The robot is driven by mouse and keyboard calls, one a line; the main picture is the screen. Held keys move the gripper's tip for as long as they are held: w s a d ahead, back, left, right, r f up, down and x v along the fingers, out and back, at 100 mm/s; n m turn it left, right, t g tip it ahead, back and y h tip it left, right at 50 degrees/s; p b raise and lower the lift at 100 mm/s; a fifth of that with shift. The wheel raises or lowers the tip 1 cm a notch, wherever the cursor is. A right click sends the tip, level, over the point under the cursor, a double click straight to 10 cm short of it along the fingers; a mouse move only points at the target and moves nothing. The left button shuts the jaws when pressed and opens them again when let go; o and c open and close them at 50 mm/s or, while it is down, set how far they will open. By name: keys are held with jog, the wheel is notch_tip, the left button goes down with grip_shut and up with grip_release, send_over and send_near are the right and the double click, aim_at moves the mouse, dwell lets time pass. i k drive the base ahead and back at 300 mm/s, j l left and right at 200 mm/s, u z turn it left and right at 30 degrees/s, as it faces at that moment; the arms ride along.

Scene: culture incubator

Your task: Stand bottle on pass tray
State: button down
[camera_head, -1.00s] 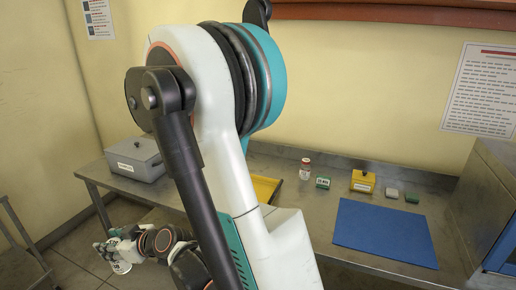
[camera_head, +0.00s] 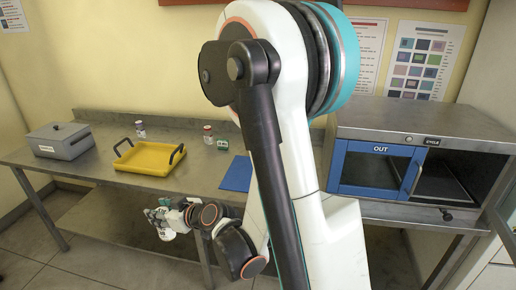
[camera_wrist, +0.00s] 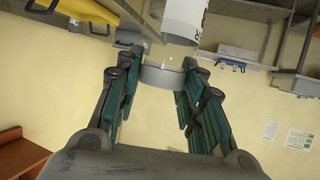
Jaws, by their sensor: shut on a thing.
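My gripper (camera_head: 160,217) is low in front of the bench, below the bench top. It is shut on a white bottle (camera_head: 168,234). The yellow tray (camera_head: 133,165) with black handles lies on the bench above and behind my gripper. A corner of the yellow tray also shows in the wrist view (camera_wrist: 90,10).
A grey lidded box (camera_head: 60,142) stands left of the tray. A blue mat (camera_head: 236,174) and a cabinet marked OUT (camera_head: 375,172) are to the right.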

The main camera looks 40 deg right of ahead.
aim_at(433, 185)
jog(key=k+z, duration=0.1)
jog(key=z, duration=0.35)
jog(key=k+z, duration=0.1)
jog(key=z, duration=0.35)
jog(key=l+z, duration=0.1)
jog(key=z, duration=0.35)
jog(key=k+l+z, duration=0.1)
jog(key=z, duration=0.3)
jog(key=i+j+z, duration=0.1)
jog(key=i, duration=0.35)
jog(key=i+j+z, duration=0.1)
jog(key=i, duration=0.4)
jog(key=j, duration=0.1)
